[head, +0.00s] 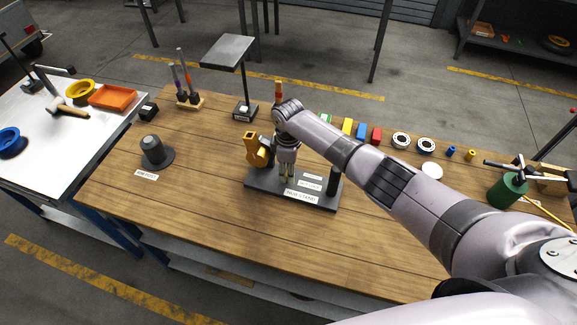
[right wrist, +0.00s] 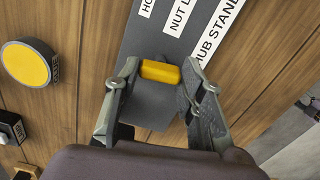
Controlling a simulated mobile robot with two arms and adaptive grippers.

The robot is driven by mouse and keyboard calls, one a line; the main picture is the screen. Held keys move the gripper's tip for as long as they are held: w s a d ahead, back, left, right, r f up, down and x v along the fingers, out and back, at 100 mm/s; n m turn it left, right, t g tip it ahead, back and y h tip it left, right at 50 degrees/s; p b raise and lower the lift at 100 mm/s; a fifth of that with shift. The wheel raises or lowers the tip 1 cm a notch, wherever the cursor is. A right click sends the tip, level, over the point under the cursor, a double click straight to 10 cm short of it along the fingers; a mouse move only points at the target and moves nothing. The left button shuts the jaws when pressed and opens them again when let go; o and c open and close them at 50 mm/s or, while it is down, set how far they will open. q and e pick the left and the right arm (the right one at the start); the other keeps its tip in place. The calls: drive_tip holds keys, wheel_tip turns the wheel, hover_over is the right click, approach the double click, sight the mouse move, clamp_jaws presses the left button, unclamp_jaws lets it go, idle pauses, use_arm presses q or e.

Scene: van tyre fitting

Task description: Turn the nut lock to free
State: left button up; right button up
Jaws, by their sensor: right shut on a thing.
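The dark hub stand (head: 255,181) lies on the wooden bench, with white labels at its front right. A small yellow block (right wrist: 160,71), which I take to be the nut lock, sits over the dark plate beside that label. My right gripper (head: 287,173) points down over the stand. In the right wrist view its fingers (right wrist: 158,92) are shut on the yellow block. Its turn position cannot be read. My left gripper is not in view.
An orange-yellow part (head: 257,152) stands just left of my right gripper. A dark post (head: 333,181) rises at the stand's right end. A grey rim post (head: 152,148) is further left. Coloured blocks (head: 361,130) line the back. The bench front is clear.

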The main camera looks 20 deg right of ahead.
drive_tip(key=shift+m, duration=0.8)
drive_tip(key=shift+p, duration=0.3)
drive_tip(key=o, duration=0.9)
drive_tip(key=shift+c, duration=0.2)
wheel_tip(320, 180, up, 12)
